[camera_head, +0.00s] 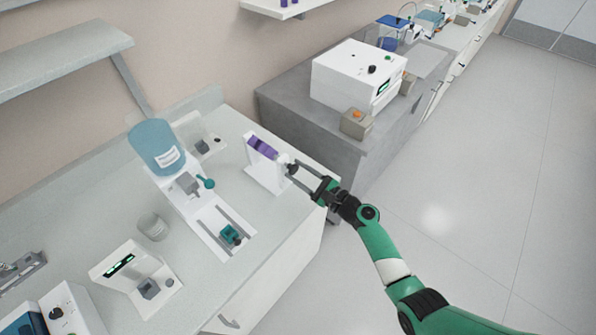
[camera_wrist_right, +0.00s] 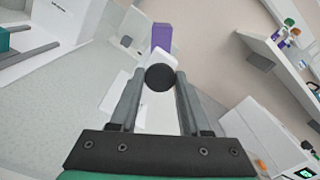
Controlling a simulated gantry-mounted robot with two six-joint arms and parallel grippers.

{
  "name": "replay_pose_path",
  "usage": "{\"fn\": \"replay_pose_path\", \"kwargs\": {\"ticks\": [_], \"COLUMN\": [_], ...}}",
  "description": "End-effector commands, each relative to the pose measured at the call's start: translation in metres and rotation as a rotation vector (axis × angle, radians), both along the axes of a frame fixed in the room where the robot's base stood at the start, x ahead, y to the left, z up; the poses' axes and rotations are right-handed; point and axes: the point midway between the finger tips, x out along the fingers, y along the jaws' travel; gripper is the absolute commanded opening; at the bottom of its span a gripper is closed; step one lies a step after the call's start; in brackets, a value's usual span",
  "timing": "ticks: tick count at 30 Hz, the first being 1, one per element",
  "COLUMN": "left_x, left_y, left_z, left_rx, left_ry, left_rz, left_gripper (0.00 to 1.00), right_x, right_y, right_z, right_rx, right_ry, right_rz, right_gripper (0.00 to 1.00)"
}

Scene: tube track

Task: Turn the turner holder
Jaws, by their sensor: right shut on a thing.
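The turner holder (camera_head: 266,176) is a white stand on the bench near its right end. A purple tube (camera_head: 262,147) lies tilted in its upper part; the purple piece also shows in the right wrist view (camera_wrist_right: 162,37). A round dark knob (camera_wrist_right: 160,77) sticks out of the holder on the side facing my right gripper. My right gripper (camera_head: 293,172) reaches in from the lower right and is shut on the knob, with one finger on each side of it. My left gripper is in neither view.
Left of the holder stand a dispenser with a blue bottle (camera_head: 156,147), a slotted white track with a teal block (camera_head: 231,236), a grey cup (camera_head: 153,227) and a white device (camera_head: 136,276). A grey cabinet with a white machine (camera_head: 357,76) stands behind right. Open floor lies right.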

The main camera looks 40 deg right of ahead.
Motion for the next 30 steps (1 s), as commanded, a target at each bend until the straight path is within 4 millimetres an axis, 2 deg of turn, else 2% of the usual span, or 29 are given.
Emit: {"fn": "replay_pose_path", "kwargs": {"ticks": [11, 12, 16, 17, 26, 30], "left_x": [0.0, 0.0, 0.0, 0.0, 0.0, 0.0], "left_y": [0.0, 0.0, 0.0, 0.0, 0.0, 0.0], "left_z": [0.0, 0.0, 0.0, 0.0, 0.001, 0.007], "left_rx": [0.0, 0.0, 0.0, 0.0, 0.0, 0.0], "left_ry": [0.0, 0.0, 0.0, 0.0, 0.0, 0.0], "left_rz": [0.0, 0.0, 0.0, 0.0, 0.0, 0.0], "left_gripper": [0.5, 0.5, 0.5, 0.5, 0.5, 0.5], "right_x": [0.0, 0.0, 0.0, 0.0, -0.002, -0.018], "right_y": [0.0, 0.0, 0.0, 0.0, 0.0, -0.002], "right_z": [0.001, 0.001, 0.0, 0.0, 0.0, 0.001], "right_rx": [0.005, 0.005, 0.004, 0.004, 0.004, 0.004], "right_ry": [-0.001, -0.002, -0.001, -0.001, 0.0, 0.001], "right_rz": [0.0, 0.0, 0.0, 0.0, 0.0, -0.003], "right_gripper": [0.0, 0.51, 0.74, 0.77, 0.77, 0.77]}}
